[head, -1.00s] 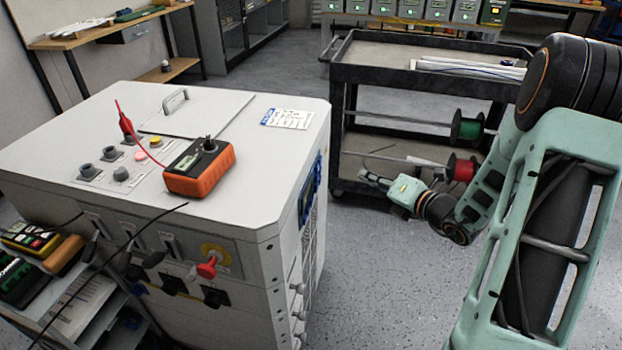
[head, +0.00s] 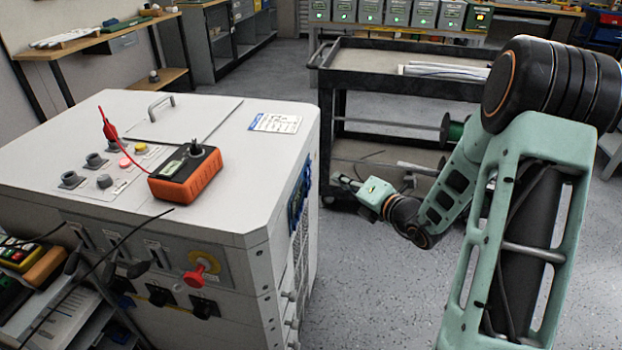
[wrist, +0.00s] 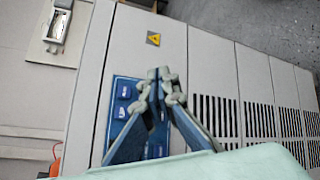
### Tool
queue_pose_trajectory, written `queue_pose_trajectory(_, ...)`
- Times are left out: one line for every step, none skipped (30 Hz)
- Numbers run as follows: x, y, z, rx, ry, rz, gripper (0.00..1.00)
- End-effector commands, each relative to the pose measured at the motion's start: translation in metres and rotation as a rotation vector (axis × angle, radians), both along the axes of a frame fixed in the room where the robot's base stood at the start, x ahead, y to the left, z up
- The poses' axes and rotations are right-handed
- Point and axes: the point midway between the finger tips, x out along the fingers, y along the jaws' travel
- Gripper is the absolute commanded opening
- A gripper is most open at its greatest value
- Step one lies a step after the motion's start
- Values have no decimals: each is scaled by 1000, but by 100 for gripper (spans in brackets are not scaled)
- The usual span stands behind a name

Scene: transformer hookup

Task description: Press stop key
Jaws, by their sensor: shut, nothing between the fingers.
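A blue key panel (head: 300,192) is on the right side face of the white cabinet (head: 215,190), seen at a steep angle in the head view. In the wrist view the blue panel (wrist: 122,92) shows a few darker blue keys with pale marks. I cannot tell which one is the stop key. My gripper (head: 341,181) is just right of the cabinet's side in the head view. In the wrist view my gripper (wrist: 160,76) has its fingertips together, empty, in front of the panel's right part. The fingers hide much of the panel. I cannot tell whether they touch it.
An orange meter (head: 186,174) with a red lead sits on the cabinet top near several knobs and buttons. A red switch (head: 196,275) is on its front. A black cart (head: 400,88) stands behind my arm. Vent slots (wrist: 218,116) lie right of the panel.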

Motion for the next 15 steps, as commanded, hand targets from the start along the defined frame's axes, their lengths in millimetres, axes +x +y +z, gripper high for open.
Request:
queue_pose_trajectory(2,8,-2,0,0,2,0)
queue_pose_trajectory(3,12,-2,0,1,3,0)
queue_pose_trajectory(4,17,-1,1,1,3,0)
queue_pose_trajectory(6,20,-1,1,1,2,0)
queue_pose_trajectory(7,23,-1,0,0,2,0)
queue_pose_trajectory(8,26,-1,0,0,2,0)
queue_pose_trajectory(9,28,-1,0,1,1,0)
queue_pose_trajectory(9,30,-1,0,1,1,0)
queue_pose_trajectory(10,32,-1,0,1,2,0)
queue_pose_trajectory(10,34,-1,0,1,1,0)
queue_pose_trajectory(11,35,-1,-1,1,0,0)
queue_pose_trajectory(11,36,0,0,2,0,0)
queue_pose_trajectory(11,36,0,0,1,-1,0)
queue_pose_trajectory(12,37,0,0,1,-1,0)
queue_pose_trajectory(12,37,0,0,1,-1,0)
